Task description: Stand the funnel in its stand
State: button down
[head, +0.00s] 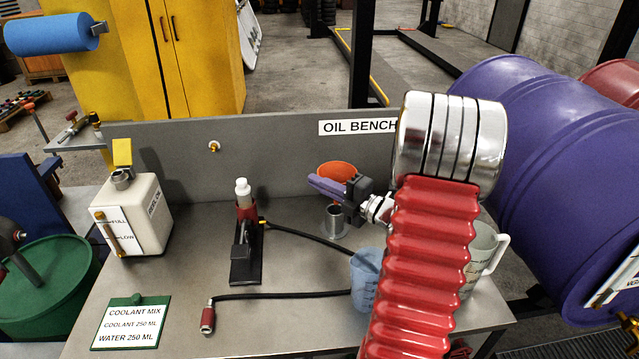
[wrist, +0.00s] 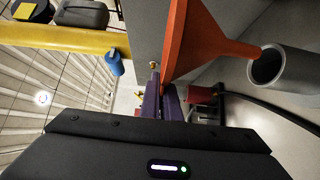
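The orange funnel (head: 338,169) is upright above the bench, wide mouth up, and its lower part is hidden behind my gripper in the head view. In the wrist view the funnel (wrist: 198,42) shows side on, with its spout pointing at the open top of the grey metal tube stand (wrist: 288,72). The spout tip is at the tube's mouth; I cannot tell whether it is inside. The stand (head: 334,220) is upright on the bench. My gripper (head: 322,188) has purple fingers, which also show in the wrist view (wrist: 165,101), closed on the funnel's rim.
A white coolant can (head: 140,215) stands far left. The back panel (head: 260,145) rises behind.

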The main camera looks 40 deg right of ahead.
jog(key=shift+f, duration=0.6)
jog(key=c, duration=2.5)
grip_release()
jog(key=o, duration=0.5)
jog(key=v, duration=0.5)
jog(key=r+v, duration=0.1)
jog(key=v, duration=0.1)
jog(key=shift+s+r, duration=0.1)
jog(key=shift+s, duration=0.25)
jog(key=shift+w, duration=0.1)
